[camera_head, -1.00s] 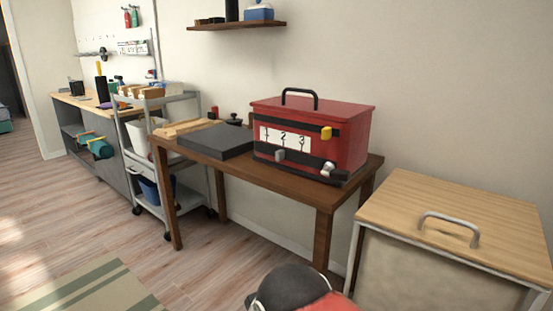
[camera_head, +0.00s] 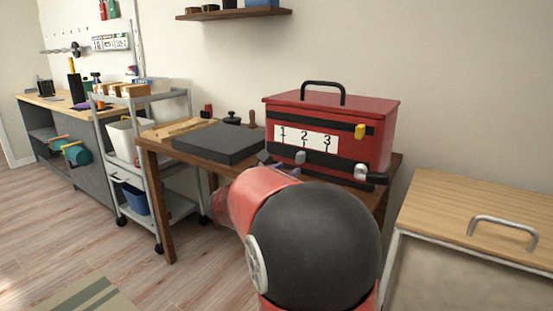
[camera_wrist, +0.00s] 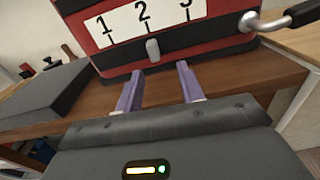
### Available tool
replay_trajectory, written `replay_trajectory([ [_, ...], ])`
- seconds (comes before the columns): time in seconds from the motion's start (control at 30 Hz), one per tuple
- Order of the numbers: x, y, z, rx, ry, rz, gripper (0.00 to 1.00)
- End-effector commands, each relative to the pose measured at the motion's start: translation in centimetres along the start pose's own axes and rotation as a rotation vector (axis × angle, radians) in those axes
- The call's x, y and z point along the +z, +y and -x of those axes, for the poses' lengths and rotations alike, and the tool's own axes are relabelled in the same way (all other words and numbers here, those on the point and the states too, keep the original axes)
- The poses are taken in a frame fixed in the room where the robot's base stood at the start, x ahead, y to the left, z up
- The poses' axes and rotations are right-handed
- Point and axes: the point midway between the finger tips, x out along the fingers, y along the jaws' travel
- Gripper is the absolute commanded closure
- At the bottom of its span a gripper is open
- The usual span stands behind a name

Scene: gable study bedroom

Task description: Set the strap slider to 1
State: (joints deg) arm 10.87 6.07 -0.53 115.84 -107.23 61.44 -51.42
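The red box (camera_head: 345,118) stands on the brown table, with a white label (camera_head: 304,137) marked 1, 2, 3 on its front. Below the label runs a black strap with a small grey slider (camera_head: 300,157). The slider sits under the 2, and it also shows in the wrist view (camera_wrist: 152,49). My gripper (camera_wrist: 157,86) is open, its two purple fingers apart with nothing between them. The fingertips are in front of and below the slider, apart from it. In the head view my arm hides much of the gripper.
A yellow tab (camera_head: 360,131) is on the upper strap, and a metal knob (camera_wrist: 250,21) is right of the slider. A dark flat slab (camera_head: 219,143) lies left of the box on the table (camera_head: 160,160). A wooden-topped cabinet (camera_head: 470,205) stands at the right.

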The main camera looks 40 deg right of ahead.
Motion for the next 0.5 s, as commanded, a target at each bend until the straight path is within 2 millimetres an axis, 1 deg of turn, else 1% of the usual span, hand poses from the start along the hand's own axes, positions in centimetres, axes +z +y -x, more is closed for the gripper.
replay_trajectory([
  [0.07,0.1,0.6,-0.6,0.011,-0.025,0.04,0.62],
  [0.17,0.2,0.8,-1.4,0.016,-0.033,0.055,0.62],
  [0.5,0.4,0.8,-6.6,0.015,-0.031,0.051,0.62],
])
